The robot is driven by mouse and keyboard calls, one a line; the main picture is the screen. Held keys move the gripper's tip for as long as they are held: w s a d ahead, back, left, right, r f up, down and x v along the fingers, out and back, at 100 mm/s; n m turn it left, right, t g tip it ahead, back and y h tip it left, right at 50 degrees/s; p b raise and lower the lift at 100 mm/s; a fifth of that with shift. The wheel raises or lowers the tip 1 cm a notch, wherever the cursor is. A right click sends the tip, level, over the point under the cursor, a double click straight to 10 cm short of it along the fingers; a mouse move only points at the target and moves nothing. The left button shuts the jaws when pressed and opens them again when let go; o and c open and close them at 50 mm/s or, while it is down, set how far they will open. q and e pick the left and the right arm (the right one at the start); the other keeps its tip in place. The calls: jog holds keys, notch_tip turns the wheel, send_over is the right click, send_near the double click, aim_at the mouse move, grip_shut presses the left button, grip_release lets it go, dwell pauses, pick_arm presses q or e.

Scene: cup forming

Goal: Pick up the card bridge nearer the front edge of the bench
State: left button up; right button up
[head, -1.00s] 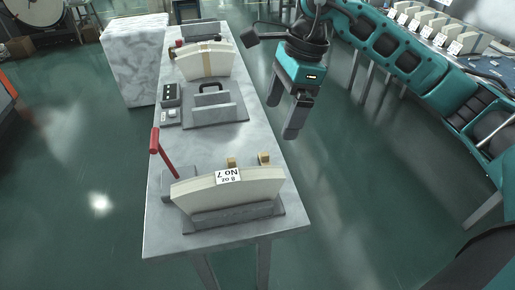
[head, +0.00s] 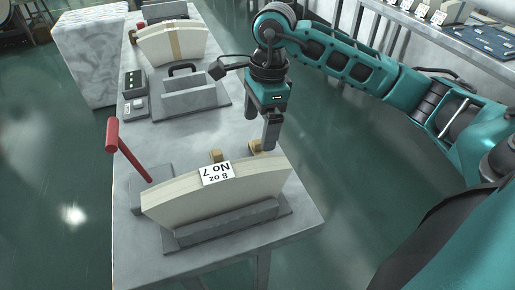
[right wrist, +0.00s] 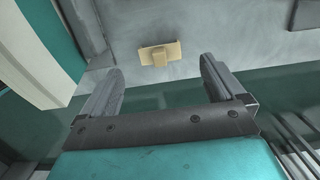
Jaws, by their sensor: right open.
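Two small tan card bridges show on the bench behind the stack labelled "8 oz No 7": the left one (head: 215,156) and the right one (head: 256,147), close to the bench's right edge. The stack partly hides the lower part of both. My right gripper (head: 261,128) is open, pointing down just above the right bridge in the head view. In the right wrist view one bridge (right wrist: 160,54), a flat tan piece with a raised block, lies ahead between the open fingertips, apart from them. My left gripper is not in view.
The cream stack (head: 240,190) stands in a grey holder (head: 225,222) with a red lever (head: 128,150) at its left. Behind are a grey block with a black handle (head: 188,98), a small control box (head: 134,84) and another banded stack (head: 170,42). Bench (head: 195,136) between them is bare.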

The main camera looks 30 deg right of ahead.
aim_at(257, 141)
jog(key=f, duration=0.4)
jog(key=shift+a+f, duration=0.2)
jog(key=shift+f, duration=0.5)
jog(key=c, duration=1.1)
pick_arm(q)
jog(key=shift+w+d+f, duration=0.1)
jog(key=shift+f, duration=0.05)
pick_arm(e)
jog(key=shift+r, duration=0.1)
